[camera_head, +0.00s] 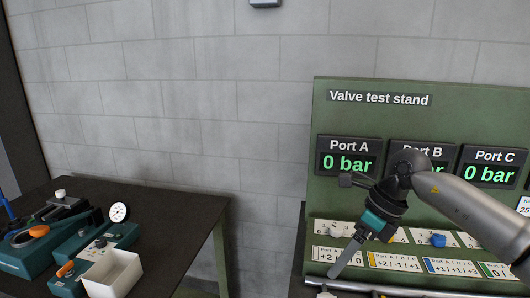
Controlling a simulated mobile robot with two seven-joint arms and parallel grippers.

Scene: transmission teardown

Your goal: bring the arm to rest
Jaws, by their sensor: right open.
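My right arm comes in from the right edge in front of the valve test stand (326,130). My right gripper (336,270) has a dark and teal body and points down and to the left. Its pale finger ends over the left part of the stand's label strip, near a metal bar (430,290). The fingers overlap from this angle. I see nothing held between them; the jaws are open. Whether the fingertip touches the bar I cannot tell. My left gripper is not in view.
The stand has displays for Port A (349,162), Port B, partly behind my wrist, and Port C (490,175). A blue knob (438,240) sits below. On the left, a dark table (175,225) holds teal devices, a gauge (119,212) and a white bin (112,275). A gap separates table and stand.

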